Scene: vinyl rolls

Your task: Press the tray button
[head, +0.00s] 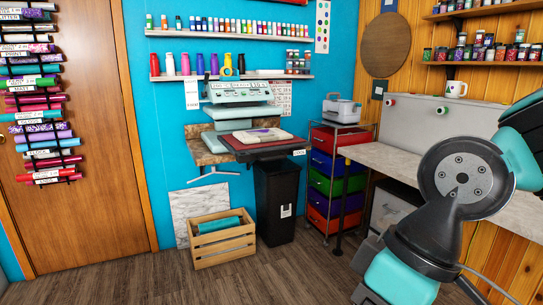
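A pale green heat press (240,92) stands on a counter against the blue wall. Its dark lower tray (250,146) sticks out at the front, with folded cloth items (263,135) lying on it. A small white label (298,152) shows at the tray's right front corner. Small controls show on the press's upper front, but I cannot make out which of them, if any, is the tray button. My teal and dark grey arm fills the right foreground, well apart from the press. My gripper's fingers do not show.
A black bin (277,200) stands below the tray. A wooden crate (222,242) with teal rolls sits on the floor to its left. A cart with coloured drawers (335,185) and a long worktop (425,166) are at right. The wooden floor in front is clear.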

